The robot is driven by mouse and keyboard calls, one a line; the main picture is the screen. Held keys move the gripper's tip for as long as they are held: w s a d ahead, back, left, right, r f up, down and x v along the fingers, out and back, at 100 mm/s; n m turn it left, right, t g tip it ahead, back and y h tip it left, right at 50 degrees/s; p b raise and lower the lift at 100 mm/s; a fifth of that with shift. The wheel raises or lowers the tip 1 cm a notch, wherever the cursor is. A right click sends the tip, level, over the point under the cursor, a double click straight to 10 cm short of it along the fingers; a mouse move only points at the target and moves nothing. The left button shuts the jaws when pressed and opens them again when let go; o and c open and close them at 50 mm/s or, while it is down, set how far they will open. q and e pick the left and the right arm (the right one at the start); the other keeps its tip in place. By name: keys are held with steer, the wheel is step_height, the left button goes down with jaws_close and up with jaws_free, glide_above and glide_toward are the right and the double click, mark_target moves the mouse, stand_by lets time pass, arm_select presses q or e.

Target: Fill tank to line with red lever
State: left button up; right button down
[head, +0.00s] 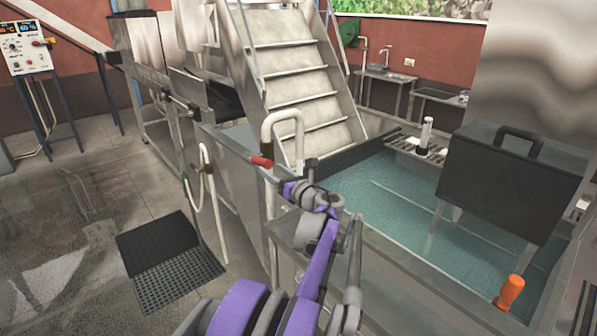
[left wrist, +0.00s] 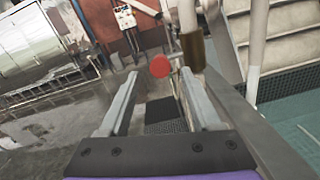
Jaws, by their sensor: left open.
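The red lever (head: 262,161) sticks out at the tank's near left edge, beside the foot of a white curved pipe (head: 284,119). The tank (head: 390,278) holds teal water (head: 385,205), and a pale straight line shows across it. My left gripper (head: 291,178) is open and empty, just right of and below the lever in the head view. In the left wrist view the lever's round red end (left wrist: 160,66) appears between the spread fingertips of my left gripper (left wrist: 158,75), seemingly a little beyond them. No contact is visible. My right gripper is not in view.
Metal stairs (head: 299,65) rise behind the tank. A dark box with a handle (head: 510,180) stands over the water at right, near an orange knob (head: 511,290). A black mat (head: 168,260) lies on the floor at left. A control panel (head: 27,45) stands far left.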

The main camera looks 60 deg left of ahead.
mark_target(259, 159)
arm_select(q)
steer(key=x, duration=0.9)
steer(key=shift+p, duration=0.3)
jaws_close()
stand_by(0.9)
